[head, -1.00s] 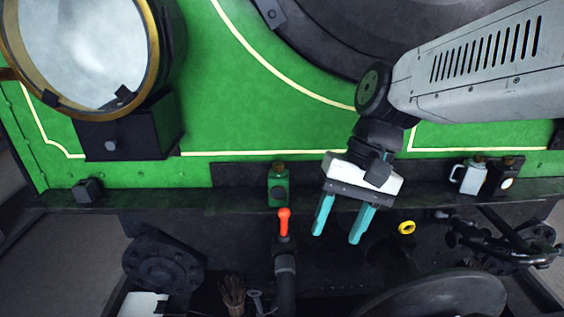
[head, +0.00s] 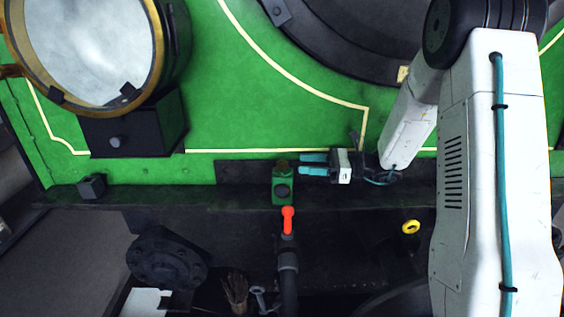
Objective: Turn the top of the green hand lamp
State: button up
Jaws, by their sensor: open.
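The green hand lamp (head: 283,187) stands upright on the dark ledge against the green tram front, with a dark round lens and a small brownish top (head: 282,166). My gripper (head: 305,164) is just right of the lamp's top, level with it and pointing left. Its two teal fingers are open, one above the other in the picture. The fingertips are close to the lamp's top; I cannot tell whether they touch it. My arm hides the right part of the ledge.
An orange-red handle (head: 288,218) on a dark pipe rises just below the lamp. A yellow ring (head: 411,227) lies to the lower right. A big brass-rimmed headlight (head: 85,55) is at the upper left. The ledge (head: 160,196) left of the lamp is mostly clear.

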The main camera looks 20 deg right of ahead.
aim_at(283, 162)
jog(key=x, duration=0.7)
jog(key=shift+w+a+f, duration=0.1)
jog(key=shift+w+a, duration=0.1)
jog(key=shift+w, duration=0.2)
jog(key=c, duration=1)
